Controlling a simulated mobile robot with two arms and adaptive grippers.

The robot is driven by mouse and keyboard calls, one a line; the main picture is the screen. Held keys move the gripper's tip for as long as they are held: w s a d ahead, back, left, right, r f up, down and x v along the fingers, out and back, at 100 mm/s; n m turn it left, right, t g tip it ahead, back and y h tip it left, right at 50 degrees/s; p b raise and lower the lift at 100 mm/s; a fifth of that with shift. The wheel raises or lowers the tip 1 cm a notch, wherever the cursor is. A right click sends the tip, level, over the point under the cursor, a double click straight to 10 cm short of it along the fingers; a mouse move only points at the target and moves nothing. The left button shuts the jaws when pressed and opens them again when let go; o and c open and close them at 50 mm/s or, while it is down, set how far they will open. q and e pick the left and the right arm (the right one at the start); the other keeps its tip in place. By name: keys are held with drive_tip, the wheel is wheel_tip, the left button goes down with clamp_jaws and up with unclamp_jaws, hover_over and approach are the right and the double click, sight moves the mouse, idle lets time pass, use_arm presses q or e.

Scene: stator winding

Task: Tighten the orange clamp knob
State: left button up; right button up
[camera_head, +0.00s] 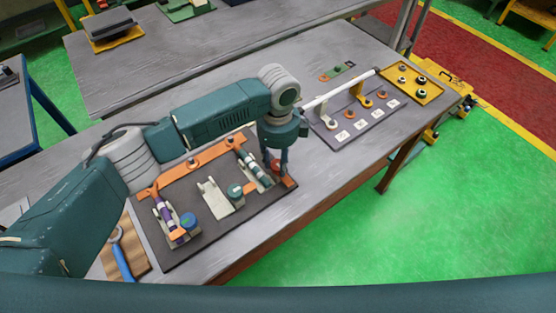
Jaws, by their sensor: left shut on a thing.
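My left gripper (274,161) points straight down at the right end of a dark fixture board (213,240). It is shut on the orange clamp knob (277,168), which shows between and just below its fingers and is partly hidden by them. Just left of it, a teal and white cylindrical part (253,167) lies tilted in a cradle on the board. My right gripper is not in view.
The board also carries an orange bar (205,157), an empty pale cradle (214,196), a green-topped knob (235,191), a blue-topped knob (188,221) and a purple part (165,214). A yellow tray (429,92) stands at the right. Bare tabletop lies right of the board.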

sight(278, 164)
use_arm(q)
drive_tip(key=m, duration=0.6)
drive_tip(key=shift+w+r, duration=0.25)
drive_tip(key=shift+r, duration=0.05)
drive_tip(key=shift+m+b, duration=0.45)
drive_tip(key=shift+m, duration=2.15)
drive_tip(key=o, duration=0.9)
drive_tip(key=shift+o, duration=1.4)
drive_tip(key=shift+s, duration=0.1)
drive_tip(key=shift+s+f, duration=0.1)
wheel_tip(278, 164, up, 12)
